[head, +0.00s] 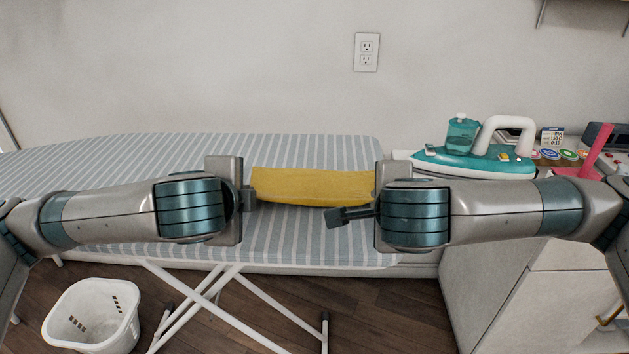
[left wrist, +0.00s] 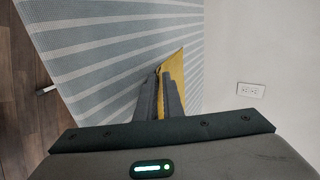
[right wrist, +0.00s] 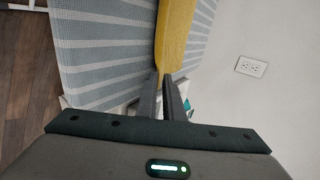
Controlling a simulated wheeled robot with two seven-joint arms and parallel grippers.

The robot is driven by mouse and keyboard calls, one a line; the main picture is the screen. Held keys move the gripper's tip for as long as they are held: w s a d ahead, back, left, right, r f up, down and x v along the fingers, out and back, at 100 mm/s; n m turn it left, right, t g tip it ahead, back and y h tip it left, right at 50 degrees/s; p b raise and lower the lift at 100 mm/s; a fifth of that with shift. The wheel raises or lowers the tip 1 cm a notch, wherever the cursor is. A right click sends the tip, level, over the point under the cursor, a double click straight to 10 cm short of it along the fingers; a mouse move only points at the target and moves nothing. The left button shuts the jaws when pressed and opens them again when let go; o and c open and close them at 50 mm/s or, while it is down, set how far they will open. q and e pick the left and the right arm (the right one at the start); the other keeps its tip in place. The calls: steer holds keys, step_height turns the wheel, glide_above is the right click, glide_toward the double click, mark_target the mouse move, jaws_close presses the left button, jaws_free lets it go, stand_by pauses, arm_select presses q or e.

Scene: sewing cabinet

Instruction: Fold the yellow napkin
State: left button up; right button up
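The yellow napkin (head: 310,185) lies as a long narrow strip across the striped ironing board, between my two grippers. My left gripper (head: 249,195) is at its left end; in the left wrist view (left wrist: 162,76) its fingers are close together, with yellow cloth beside and between them. My right gripper (head: 335,217) is at the near edge towards the right end; in the right wrist view (right wrist: 161,76) its narrow-set fingers meet the cloth at their tips. I cannot tell whether either is clamped on the cloth. My right wrist hides the napkin's right end.
The ironing board (head: 300,240) has free room left of the napkin. A teal iron (head: 470,160) stands on the cabinet at right, near spools (head: 550,154) and a pink object (head: 595,150). A white basket (head: 92,315) is on the floor at left.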

arm_select(q)
steer(key=o, duration=0.5)
arm_select(e)
steer(key=o, duration=0.5)
steer(key=shift+o, duration=0.2)
